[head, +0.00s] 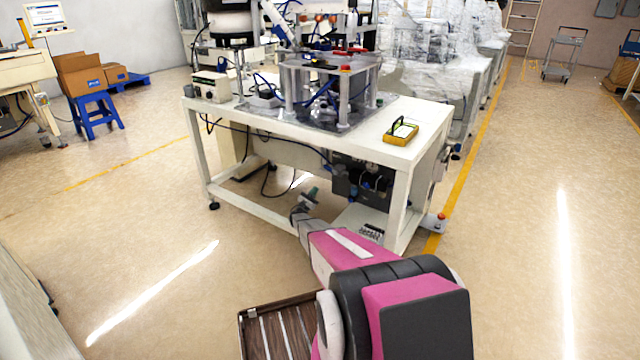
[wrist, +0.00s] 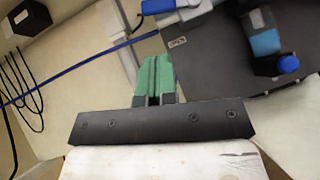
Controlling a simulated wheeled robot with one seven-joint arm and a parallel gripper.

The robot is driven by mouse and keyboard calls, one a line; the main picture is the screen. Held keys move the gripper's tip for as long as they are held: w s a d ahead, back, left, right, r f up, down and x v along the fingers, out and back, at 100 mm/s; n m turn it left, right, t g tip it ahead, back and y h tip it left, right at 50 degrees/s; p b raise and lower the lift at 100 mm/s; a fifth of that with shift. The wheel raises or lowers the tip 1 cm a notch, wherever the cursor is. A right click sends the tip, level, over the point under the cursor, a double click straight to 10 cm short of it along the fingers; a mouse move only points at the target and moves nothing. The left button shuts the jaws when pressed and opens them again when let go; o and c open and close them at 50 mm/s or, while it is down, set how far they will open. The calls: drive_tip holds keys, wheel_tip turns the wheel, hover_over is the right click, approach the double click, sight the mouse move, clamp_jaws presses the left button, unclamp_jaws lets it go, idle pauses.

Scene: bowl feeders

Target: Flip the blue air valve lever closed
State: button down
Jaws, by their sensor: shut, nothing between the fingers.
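My gripper (wrist: 156,68) shows in the wrist view with its green fingers together and nothing between them. In the head view my gripper (head: 311,195) is low in front of the table, left of the dark panel under it. A blue piece on a light grey fitting (wrist: 158,6) lies past the fingertips at the top of the wrist view, apart from them. It may be the air valve lever; its position cannot be told. A blue round cap (wrist: 288,64) and a blue block (wrist: 265,42) are on the dark panel (wrist: 215,60) to the right.
The white table (head: 300,150) carries a bowl feeder machine (head: 330,90) and a yellow case (head: 401,132). Its legs and lower frame surround the dark unit (head: 350,178). A blue hose (wrist: 85,65) crosses left of my fingers; black cables (wrist: 22,85) hang further left. The front floor is open.

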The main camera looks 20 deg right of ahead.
sight(331, 170)
drive_tip(key=x, duration=0.9)
drive_tip(key=shift+d+r, duration=0.2)
drive_tip(key=shift+r, duration=0.05)
drive_tip(key=shift+w, duration=0.1)
drive_tip(key=shift+w+r+m+g+h, duration=0.15)
drive_tip(key=shift+m+g+h, duration=0.15)
drive_tip(key=shift+m+g, duration=1.15)
